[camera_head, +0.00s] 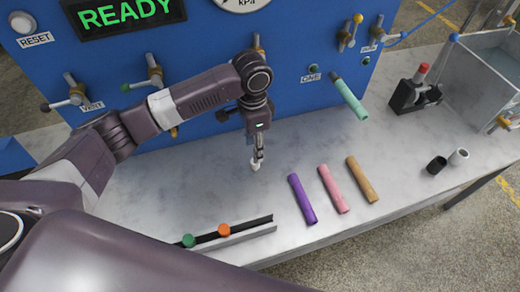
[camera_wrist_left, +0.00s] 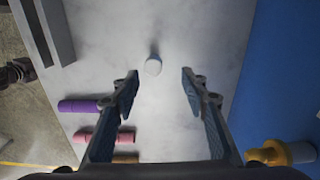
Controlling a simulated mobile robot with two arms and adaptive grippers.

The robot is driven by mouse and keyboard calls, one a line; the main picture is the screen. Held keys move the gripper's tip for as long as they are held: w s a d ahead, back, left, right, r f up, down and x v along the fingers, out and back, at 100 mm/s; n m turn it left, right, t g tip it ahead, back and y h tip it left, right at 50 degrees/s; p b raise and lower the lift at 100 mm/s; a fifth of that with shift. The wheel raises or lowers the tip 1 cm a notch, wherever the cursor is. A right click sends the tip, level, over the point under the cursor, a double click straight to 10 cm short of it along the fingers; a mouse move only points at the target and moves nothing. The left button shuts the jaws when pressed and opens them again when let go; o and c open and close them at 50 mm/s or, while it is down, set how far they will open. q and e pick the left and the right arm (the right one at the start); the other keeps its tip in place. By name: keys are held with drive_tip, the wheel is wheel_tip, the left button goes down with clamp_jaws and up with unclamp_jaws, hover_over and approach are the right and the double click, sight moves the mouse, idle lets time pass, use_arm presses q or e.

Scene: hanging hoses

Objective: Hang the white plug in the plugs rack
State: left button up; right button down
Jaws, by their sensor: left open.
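The small white plug (camera_head: 255,167) is on the marble table directly below my left gripper (camera_head: 258,152). In the left wrist view the white plug (camera_wrist_left: 153,66) lies ahead of the gap between the open fingertips of my left gripper (camera_wrist_left: 155,80), with nothing held. In the head view the fingers partly overlap the plug, so contact cannot be told there. The plugs rack (camera_head: 255,229) is a dark and silver rail at the table's front edge. A green plug (camera_head: 188,240) and an orange plug (camera_head: 224,230) sit in it. My right gripper is not in view.
Purple (camera_head: 302,200), pink (camera_head: 333,189) and tan (camera_head: 362,179) hoses lie right of the plug. A green hose (camera_head: 350,100) hangs from the blue panel (camera_head: 200,55) behind. Black (camera_head: 437,166) and white (camera_head: 459,157) cylinders stand at right. Table between plug and rack is clear.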

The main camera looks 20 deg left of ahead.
sight(255, 166)
use_arm(q)
drive_tip(key=shift+s+d+f+p, duration=0.1)
drive_tip(key=shift+s+f+p, duration=0.2)
drive_tip(key=shift+f, duration=0.3)
drive_tip(key=shift+s+f+p, duration=0.15)
drive_tip(key=shift+s+f, duration=0.2)
drive_tip(key=shift+f, duration=0.25)
wheel_tip(255, 166, down, 3)
drive_tip(key=shift+d+r+p, duration=0.15)
drive_tip(key=shift+r+p, duration=0.05)
drive_tip(key=shift+p, duration=0.4)
drive_tip(key=shift+w+f, duration=0.15)
drive_tip(key=shift+f, duration=0.95)
drive_tip(key=c, duration=0.5)
drive_tip(key=shift+c, duration=1.4)
drive_tip(key=c, duration=0.3)
drive_tip(key=shift+c, duration=0.2)
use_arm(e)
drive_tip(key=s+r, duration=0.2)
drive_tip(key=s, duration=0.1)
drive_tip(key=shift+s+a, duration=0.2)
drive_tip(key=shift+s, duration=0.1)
